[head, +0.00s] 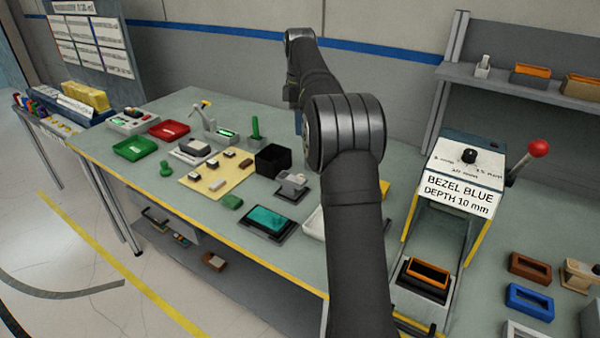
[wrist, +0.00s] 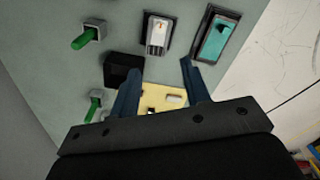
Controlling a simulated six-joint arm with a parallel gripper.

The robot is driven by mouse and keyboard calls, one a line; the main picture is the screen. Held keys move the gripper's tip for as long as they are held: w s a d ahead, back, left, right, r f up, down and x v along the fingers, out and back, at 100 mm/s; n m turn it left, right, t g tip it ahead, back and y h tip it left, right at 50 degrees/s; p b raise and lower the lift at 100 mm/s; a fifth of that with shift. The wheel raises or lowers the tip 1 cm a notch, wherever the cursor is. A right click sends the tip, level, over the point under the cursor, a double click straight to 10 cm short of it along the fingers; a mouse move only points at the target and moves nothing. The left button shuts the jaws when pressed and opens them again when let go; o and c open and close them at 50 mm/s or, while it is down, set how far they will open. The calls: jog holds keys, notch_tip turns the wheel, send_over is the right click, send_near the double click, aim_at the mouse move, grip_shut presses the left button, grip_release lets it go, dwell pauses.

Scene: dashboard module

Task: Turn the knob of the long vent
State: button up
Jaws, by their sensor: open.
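My gripper (wrist: 158,72) shows in the wrist view with its two blue fingers spread and nothing between them. It is above the table, over the edge of the yellow mat (wrist: 150,103). A pale slotted part (wrist: 157,35) with a small orange mark sits in a dark-framed holder beyond the fingertips; it may be the long vent, but I cannot tell for sure. It seems to be the grey part (head: 292,183) beside my arm in the head view. No knob on it can be made out clearly. My gripper's fingers are hidden in the head view.
A teal part in a dark tray (wrist: 216,38) is right of the pale part. A black box (wrist: 122,70) and green-handled blocks (wrist: 90,35) stand left. A control box with a dial (head: 469,156) and a red-knobbed lever (head: 538,148) stand at right in the head view.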

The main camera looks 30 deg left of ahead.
jog(key=n, duration=0.4)
send_near(300, 176)
notch_tip(300, 176, down, 8)
jog(key=shift+w+f, duration=0.1)
jog(key=shift+f, duration=0.15)
grip_shut()
